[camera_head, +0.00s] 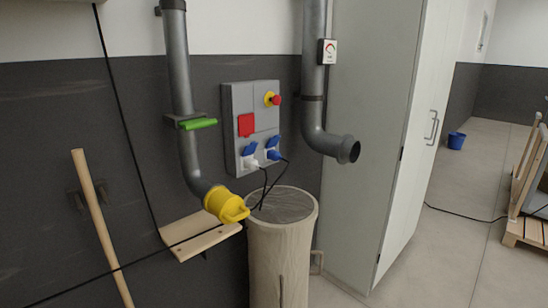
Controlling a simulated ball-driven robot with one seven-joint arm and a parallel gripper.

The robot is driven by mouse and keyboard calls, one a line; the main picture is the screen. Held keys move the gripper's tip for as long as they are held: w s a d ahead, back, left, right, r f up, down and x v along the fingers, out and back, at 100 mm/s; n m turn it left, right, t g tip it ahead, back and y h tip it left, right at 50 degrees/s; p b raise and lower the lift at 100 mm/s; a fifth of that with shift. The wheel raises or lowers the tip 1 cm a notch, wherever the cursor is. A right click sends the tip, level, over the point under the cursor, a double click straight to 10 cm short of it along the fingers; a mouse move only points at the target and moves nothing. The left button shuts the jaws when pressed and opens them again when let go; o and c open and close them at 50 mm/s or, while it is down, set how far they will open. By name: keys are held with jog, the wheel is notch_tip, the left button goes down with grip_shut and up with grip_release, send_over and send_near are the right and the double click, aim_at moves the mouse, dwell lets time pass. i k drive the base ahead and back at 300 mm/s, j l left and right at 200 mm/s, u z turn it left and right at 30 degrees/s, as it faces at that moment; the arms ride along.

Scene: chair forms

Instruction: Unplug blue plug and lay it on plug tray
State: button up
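The blue plug (274,155) sits in the lower right socket of a grey wall panel (231,121), under a raised blue lid (272,142). A black cable hangs from it. A white plug (251,164) sits in the socket to its left, under another blue lid (250,147). A light wooden shelf (185,248) on the wall, below and left of the panel, may be the plug tray. My gripper is not in view.
A drum (278,262) stands below the panel. A pipe with a yellow cap (226,204) reaches over the shelf's right end. Another pipe's open end (347,150) juts out right of the panel. A grey cabinet (370,130) bounds the right. A wooden pole (100,225) leans at left.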

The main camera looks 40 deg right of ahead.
aim_at(275, 156)
jog(key=i+l+u, duration=0.15)
jog(key=l+u, duration=0.2)
jog(key=l, duration=0.6)
jog(key=l+u, duration=0.35)
jog(key=l, duration=0.6)
jog(key=k+l+u, duration=0.1)
jog(key=l+u, duration=0.25)
jog(key=l, duration=0.55)
